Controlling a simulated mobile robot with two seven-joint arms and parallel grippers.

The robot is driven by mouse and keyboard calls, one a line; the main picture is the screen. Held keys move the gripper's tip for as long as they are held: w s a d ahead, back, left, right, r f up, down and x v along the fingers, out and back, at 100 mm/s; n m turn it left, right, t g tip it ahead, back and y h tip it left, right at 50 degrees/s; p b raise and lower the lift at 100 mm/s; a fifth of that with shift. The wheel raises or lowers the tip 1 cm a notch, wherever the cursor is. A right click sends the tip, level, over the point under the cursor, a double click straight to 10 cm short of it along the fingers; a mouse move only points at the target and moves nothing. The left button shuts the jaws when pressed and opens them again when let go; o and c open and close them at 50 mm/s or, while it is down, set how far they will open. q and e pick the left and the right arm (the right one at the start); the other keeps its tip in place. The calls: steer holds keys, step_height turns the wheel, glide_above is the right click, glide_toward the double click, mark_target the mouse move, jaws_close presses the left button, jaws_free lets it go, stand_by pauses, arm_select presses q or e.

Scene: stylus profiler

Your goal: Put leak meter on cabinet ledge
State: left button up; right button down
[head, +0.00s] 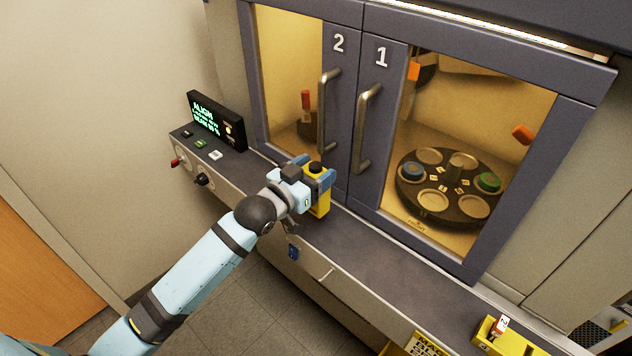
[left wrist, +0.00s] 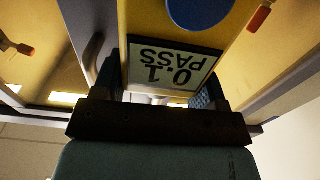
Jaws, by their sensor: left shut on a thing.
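My right gripper is not in view.
Cabinet doors 2 and 1 are closed, with metal handles (head: 327,110) and (head: 368,128) close behind the meter. An align display (head: 215,120) and small buttons stand at the ledge's left end. A yellow holder (head: 505,338) sits at the right. The ledge between is clear.

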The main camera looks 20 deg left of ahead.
arm_select(q)
step_height(320, 180, down, 3)
steer(key=shift+r, duration=0.15)
steer(key=shift+d+f, duration=0.2)
steer(key=shift+f, duration=0.3)
steer(key=o, duration=1.3)
